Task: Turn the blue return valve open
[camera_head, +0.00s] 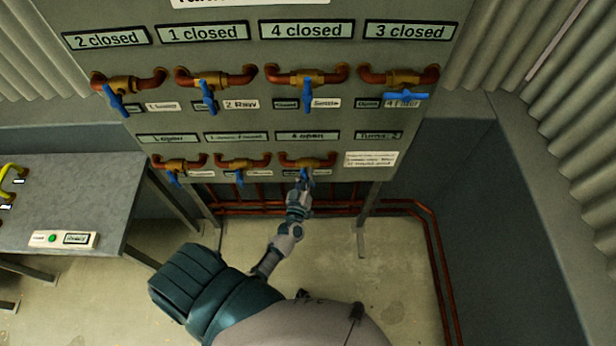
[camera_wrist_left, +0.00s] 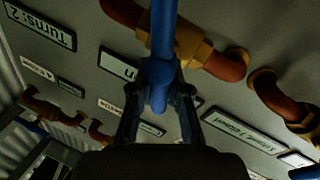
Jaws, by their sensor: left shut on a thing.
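My left gripper (camera_head: 304,184) reaches up to the third valve of the lower row on the grey panel. This valve has a brass body (camera_head: 306,162), copper pipe ends and a blue handle (camera_head: 307,173). In the left wrist view the blue handle (camera_wrist_left: 163,35) runs down from the brass body into my left gripper (camera_wrist_left: 160,95), whose fingers are shut on its end. The sign (camera_head: 307,135) above this valve reads "4 open". The fingers partly hide the handle. My right gripper is in neither view.
Other blue-handled valves sit beside it, including a lower-row one (camera_head: 243,162) and an upper-row one (camera_head: 306,77). A display (camera_head: 378,135) reads "Turns: 2". A grey table (camera_head: 75,200) stands at left. Copper pipes (camera_head: 432,240) run along the floor behind and right of my arm.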

